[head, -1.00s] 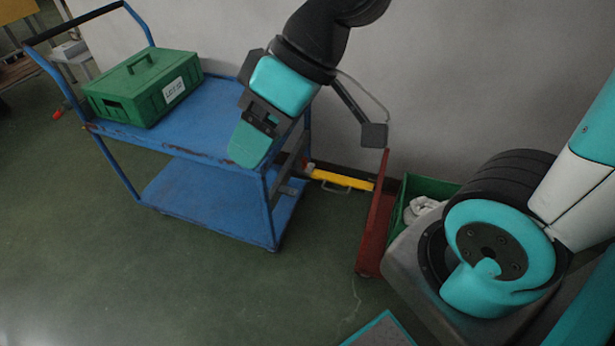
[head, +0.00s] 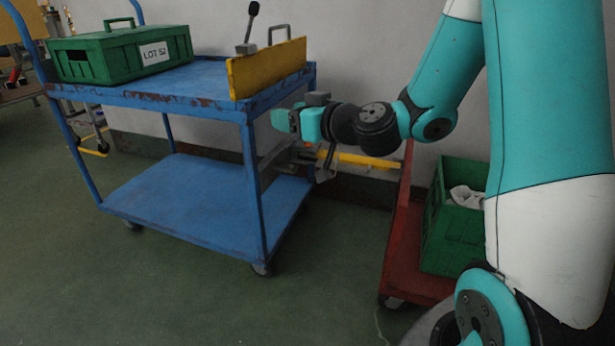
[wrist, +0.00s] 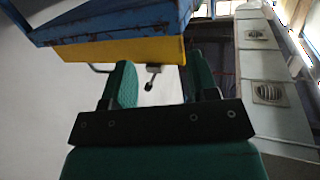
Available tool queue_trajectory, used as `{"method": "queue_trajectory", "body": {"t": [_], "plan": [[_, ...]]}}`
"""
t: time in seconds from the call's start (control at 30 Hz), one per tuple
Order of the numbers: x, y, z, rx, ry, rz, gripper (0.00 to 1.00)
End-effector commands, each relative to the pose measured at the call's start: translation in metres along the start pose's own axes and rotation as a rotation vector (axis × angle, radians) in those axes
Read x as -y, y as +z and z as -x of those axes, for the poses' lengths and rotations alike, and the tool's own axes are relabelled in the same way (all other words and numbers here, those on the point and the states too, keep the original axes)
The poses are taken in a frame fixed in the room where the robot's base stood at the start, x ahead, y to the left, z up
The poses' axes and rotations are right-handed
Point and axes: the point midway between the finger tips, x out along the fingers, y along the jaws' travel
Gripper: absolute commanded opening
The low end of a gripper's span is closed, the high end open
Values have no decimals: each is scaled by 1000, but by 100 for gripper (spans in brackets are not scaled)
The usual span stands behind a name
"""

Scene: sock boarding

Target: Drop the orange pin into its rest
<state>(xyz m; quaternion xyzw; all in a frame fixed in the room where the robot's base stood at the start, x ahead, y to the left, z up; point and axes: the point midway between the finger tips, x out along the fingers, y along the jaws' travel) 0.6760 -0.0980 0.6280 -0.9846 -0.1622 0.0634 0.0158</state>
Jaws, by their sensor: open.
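I cannot make out an orange pin or its rest in either view. A yellow upright panel (head: 268,70) stands on the right end of the blue cart's top, with a black-knobbed lever (head: 251,22) and a grey handle (head: 278,30) above it. My gripper (head: 279,120) is just right of the cart, below the panel's height. In the wrist view its green fingers are apart and nothing shows held between them (wrist: 160,78). The yellow panel (wrist: 120,50) and the black knob (wrist: 149,86) appear there beyond the fingers, with the cart upside down.
A green lidded box marked LOT 52 (head: 120,55) sits on the blue cart (head: 180,84). A red trolley (head: 405,245) with a green crate (head: 455,225) holding white cloth stands right. A yellow bar (head: 355,160) lies low by the wall. Floor in front is open.

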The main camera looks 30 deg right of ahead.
Motion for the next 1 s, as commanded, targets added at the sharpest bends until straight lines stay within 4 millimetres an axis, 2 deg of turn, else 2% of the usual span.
{"method": "queue_trajectory", "body": {"t": [0.03,0.1,0.2,0.37,0.47,0.57,0.7,1.0], "plan": [[-23,45,-3,-24,65,-2,54],[-50,71,-2,-59,154,5,54],[-84,102,2,-95,270,11,54],[-119,132,12,-122,398,20,54],[-130,138,14,-128,437,23,54],[-136,134,9,-129,450,25,54],[-146,125,-13,-129,448,26,54],[-171,118,-68,-130,446,27,54]]}}
